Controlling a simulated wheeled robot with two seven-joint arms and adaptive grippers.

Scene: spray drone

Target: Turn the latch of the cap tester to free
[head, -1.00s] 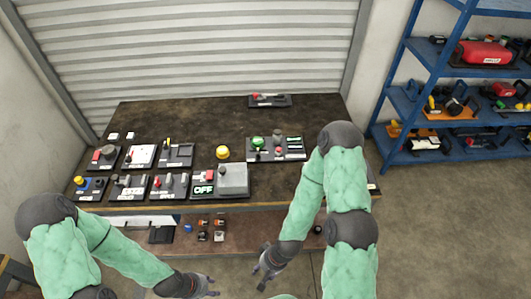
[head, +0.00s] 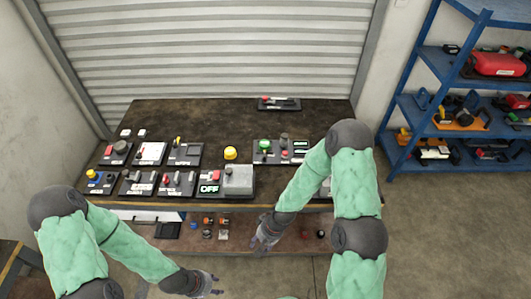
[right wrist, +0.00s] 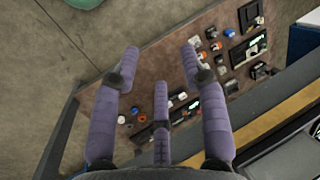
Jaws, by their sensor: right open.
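Several small labelled devices stand on the dark workbench (head: 215,128) in the head view. The labels are too small to read, so I cannot tell which one is the cap tester or how its latch stands. One device is a grey box with an OFF sign (head: 238,181); another has a green knob (head: 264,146). My right gripper (head: 262,238) is just in front of the bench's front edge, apart from the devices. Its fingers are spread and empty in the right wrist view (right wrist: 160,90). My left gripper (head: 212,287) is lower, in front of the bench; its fingers are too small to judge.
A lower shelf (head: 290,235) under the bench holds several small items. A yellow dome button (head: 230,153) stands mid-bench. Another device (head: 279,103) lies at the back edge. A blue rack (head: 405,105) stands right. The back middle of the bench is clear.

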